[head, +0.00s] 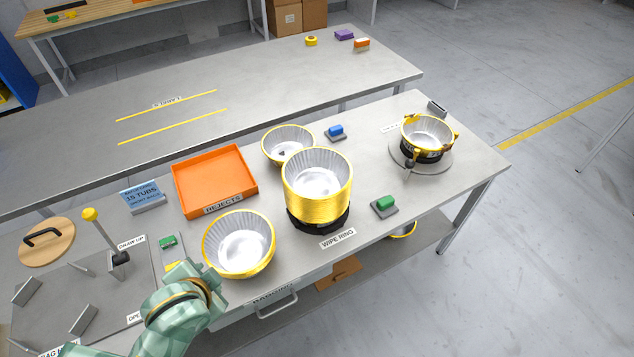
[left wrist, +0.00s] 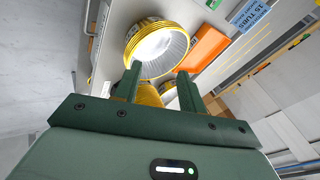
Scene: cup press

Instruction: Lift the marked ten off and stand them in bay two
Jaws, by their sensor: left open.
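A tall nested stack of gold-rimmed silver tubs (head: 317,205) stands on a black base at the WIPE RING label. No mark on its rims can be made out. A shorter gold-rimmed tub or stack (head: 238,243) stands front left of it; it seems to be the large one in the left wrist view (left wrist: 158,48). My left gripper (left wrist: 160,85) is open and empty, its fingers pointing towards the tubs. Gold rims (left wrist: 150,96) show between the fingers, partly hidden. In the head view my left arm enters bottom left; its fingers cannot be made out. My right gripper is out of view.
An orange REJECTS tray (head: 214,181), a blue 15 TUBS sign (head: 143,196) and another tub (head: 288,145) stand behind. A tub (head: 428,133) sits in a clamp at right. Green (head: 385,204) and blue (head: 336,132) blocks stand nearby.

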